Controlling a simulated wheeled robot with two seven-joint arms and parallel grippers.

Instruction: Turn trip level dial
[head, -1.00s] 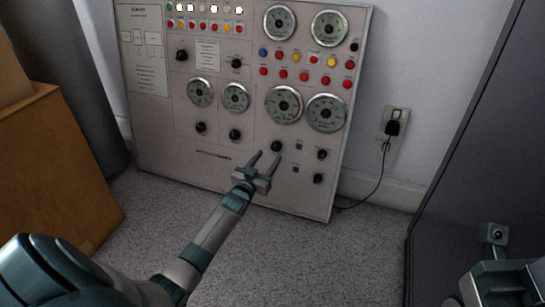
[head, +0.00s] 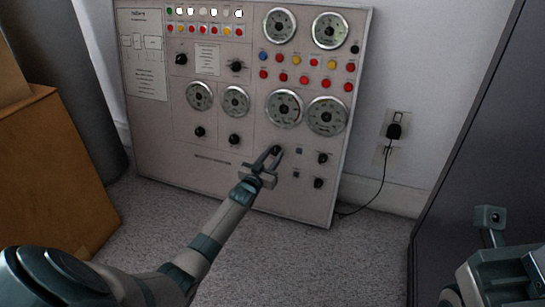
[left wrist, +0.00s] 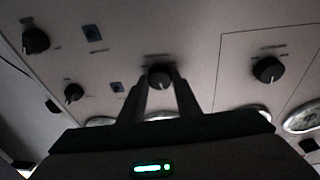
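A black dial (head: 276,150) sits low on the grey control panel (head: 225,175), right of the middle, below the large gauges. It also shows in the left wrist view (left wrist: 160,76), straight ahead between the fingers. Its label is too small to read. My left gripper (head: 273,153) has its fingers on either side of this dial, and the tips (left wrist: 160,72) appear closed against its sides. Part of the dial is hidden by the fingers. Part of my right arm shows at the lower right of the head view; its gripper fingers are not visible.
Other black knobs (head: 322,158) and small switches surround the dial. Round gauges (head: 284,108) are above it. A wooden box (head: 55,175) stands at the left and a dark cabinet (head: 475,140) at the right. A plugged cord (head: 378,190) runs down the wall.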

